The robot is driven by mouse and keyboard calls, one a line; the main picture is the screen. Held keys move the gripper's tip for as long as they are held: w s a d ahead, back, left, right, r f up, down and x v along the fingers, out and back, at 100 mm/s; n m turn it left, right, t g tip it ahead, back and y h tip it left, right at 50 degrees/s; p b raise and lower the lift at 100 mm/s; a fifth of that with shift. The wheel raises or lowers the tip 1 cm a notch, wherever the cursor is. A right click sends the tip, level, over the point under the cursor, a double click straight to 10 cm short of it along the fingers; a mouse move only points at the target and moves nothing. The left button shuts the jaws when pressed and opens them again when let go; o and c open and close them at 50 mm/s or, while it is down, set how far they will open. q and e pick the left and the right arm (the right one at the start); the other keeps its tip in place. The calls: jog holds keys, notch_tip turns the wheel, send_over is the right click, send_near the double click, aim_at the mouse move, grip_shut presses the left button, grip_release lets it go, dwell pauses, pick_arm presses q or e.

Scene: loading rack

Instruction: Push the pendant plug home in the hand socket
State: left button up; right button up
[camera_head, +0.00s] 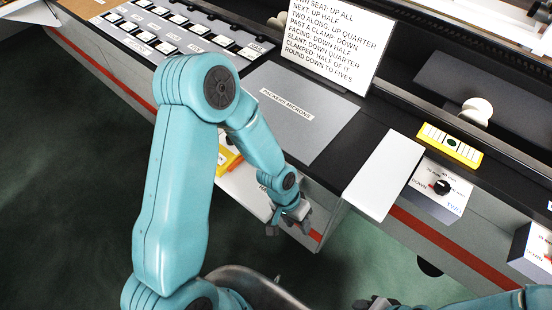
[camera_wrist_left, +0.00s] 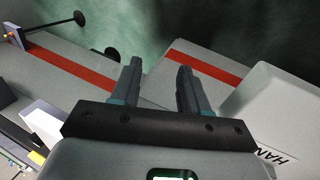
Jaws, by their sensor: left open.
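My left gripper (camera_head: 290,222) hangs in front of the bench's front face, beside a pale box (camera_head: 240,185) partly hidden behind my forearm. In the left wrist view its two fingers (camera_wrist_left: 158,85) are apart with nothing between them. The pale box (camera_wrist_left: 285,95) stands right of the fingers there, with lettering starting "HAN" cut off by the frame edge; it is probably the hand socket. Its opening does not show. I cannot make out the pendant plug in either view. My right gripper (camera_head: 375,303) shows only partly at the bottom edge.
A grey panel (camera_head: 300,115) and a white plate (camera_head: 384,175) lie on the bench top. A printed sign (camera_head: 335,40) stands behind. A box with a black knob (camera_head: 440,187) is on the right front face, below a yellow strip (camera_head: 449,146). Green floor (camera_head: 60,150) is open at left.

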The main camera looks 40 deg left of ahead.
pick_arm(q)
jog(key=w+a+r+m+y+p, duration=0.1)
jog(key=w+a+r+y, duration=0.15)
jog(key=a+r, duration=0.5)
jog(key=w+a+r+y, duration=0.1)
jog(key=w+a+r, duration=0.3)
jog(key=r, duration=0.7)
notch_tip(320, 180, down, 10)
jog(key=b, duration=0.7)
jog(key=shift+a, duration=0.15)
pick_arm(e)
notch_tip(320, 180, down, 6)
jog(key=shift+r, duration=0.25)
pick_arm(q)
grip_shut()
notch_tip(320, 180, up, 8)
jog(key=p, duration=0.5)
jog(key=shift+s+r+p, duration=0.1)
jog(key=shift+r+p, duration=0.1)
jog(key=shift+p, duration=0.2)
jog(key=shift+f, duration=0.2)
pick_arm(e)
notch_tip(320, 180, up, 6)
jog(key=shift+f, duration=0.1)
